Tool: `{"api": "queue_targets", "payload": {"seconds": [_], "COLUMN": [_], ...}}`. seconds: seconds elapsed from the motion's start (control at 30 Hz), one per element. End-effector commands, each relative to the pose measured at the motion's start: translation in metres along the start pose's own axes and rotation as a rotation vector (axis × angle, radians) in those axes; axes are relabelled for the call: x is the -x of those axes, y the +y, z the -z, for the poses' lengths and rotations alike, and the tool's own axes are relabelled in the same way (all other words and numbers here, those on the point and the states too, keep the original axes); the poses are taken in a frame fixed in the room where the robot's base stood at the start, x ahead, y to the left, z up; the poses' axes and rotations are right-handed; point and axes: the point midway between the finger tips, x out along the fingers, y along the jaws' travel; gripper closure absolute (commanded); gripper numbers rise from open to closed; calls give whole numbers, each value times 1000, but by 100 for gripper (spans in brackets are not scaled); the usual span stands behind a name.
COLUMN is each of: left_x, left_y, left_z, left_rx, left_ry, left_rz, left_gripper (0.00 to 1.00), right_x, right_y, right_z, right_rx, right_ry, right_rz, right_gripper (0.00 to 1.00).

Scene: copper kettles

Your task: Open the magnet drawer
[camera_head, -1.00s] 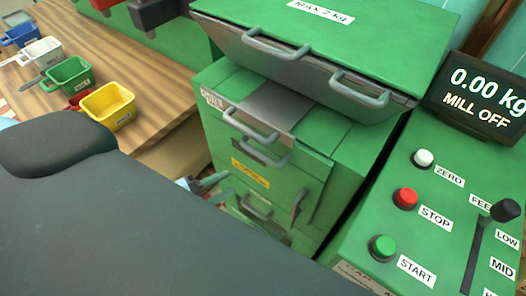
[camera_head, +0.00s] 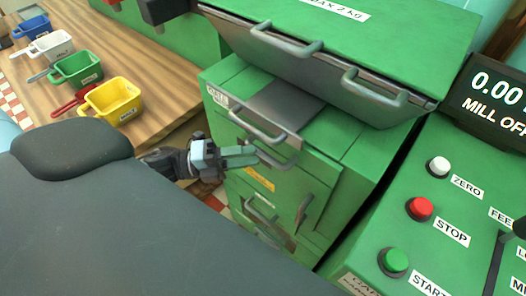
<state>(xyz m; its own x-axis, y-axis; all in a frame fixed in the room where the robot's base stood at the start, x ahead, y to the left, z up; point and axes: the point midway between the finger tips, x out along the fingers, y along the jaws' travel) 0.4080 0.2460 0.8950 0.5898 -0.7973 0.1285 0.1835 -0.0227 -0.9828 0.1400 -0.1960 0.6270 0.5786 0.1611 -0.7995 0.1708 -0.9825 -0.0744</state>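A green cabinet (camera_head: 325,150) stands in the middle with several grey bar handles on its front. The upper handle (camera_head: 262,128) sits under a grey plate at the top; another handle (camera_head: 280,160) is just below it. A lower handle (camera_head: 262,208) is under a yellow label (camera_head: 259,180). The labels are too small to read, so I cannot tell which drawer is the magnet drawer. No drawer front clearly stands out. My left gripper (camera_head: 250,156) is at the cabinet's left front, with its fingertips close to the second handle; contact and finger opening are unclear. My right gripper is out of view.
A lidded green bin (camera_head: 355,40) with two handles overhangs the cabinet. A control panel with a red stop button (camera_head: 420,208) stands to the right. Yellow (camera_head: 115,102), green (camera_head: 78,68), white and blue scoops sit on the wooden table (camera_head: 165,85) at left.

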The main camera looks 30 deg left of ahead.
Motion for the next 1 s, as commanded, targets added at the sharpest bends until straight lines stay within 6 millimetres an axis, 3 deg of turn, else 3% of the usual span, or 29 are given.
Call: {"api": "queue_targets", "payload": {"seconds": [0.3, 0.7, 1.0], "left_x": [-36, -42, -42], "left_y": [-1, 0, 0], "left_z": [-1, 0, 0], "left_rx": [0, 2, 2], "left_ry": [-1, -1, -1], "left_rz": [1, -1, -1], "left_gripper": [64, 64, 100], "right_x": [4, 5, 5], "right_y": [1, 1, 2], "right_z": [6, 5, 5], "right_rx": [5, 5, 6], "right_ry": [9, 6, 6], "right_rz": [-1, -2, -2], "right_gripper": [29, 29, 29]}}
